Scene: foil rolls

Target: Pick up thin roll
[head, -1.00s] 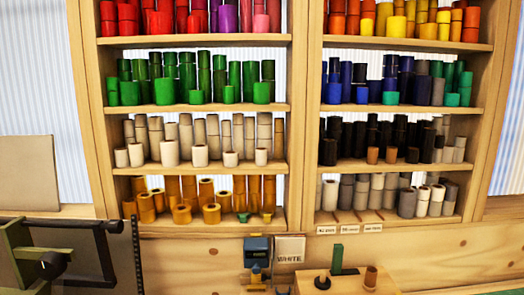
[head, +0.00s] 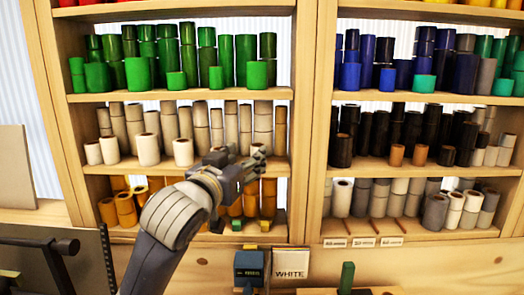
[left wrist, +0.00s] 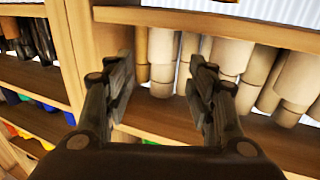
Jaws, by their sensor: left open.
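Cream rolls (head: 215,128) stand in rows on a shelf in the left bay, tall thin stacks behind short wide ones; which single one is the thin roll I cannot tell. My left gripper (head: 258,163) is raised in front of the right part of this shelf and hides some rolls there. In the left wrist view, which looks upside down, its two fingers (left wrist: 166,88) are apart. A cream roll (left wrist: 162,58) and its neighbours show beyond the gap, with nothing held. My right gripper is not in view.
Green rolls (head: 140,73) fill the shelf above, yellow rolls (head: 126,208) the one below. A wooden upright (head: 312,140) divides the bays close to my gripper's right. Black rolls (head: 388,133) stand in the right bay. A sign reading WHITE (head: 291,263) hangs below.

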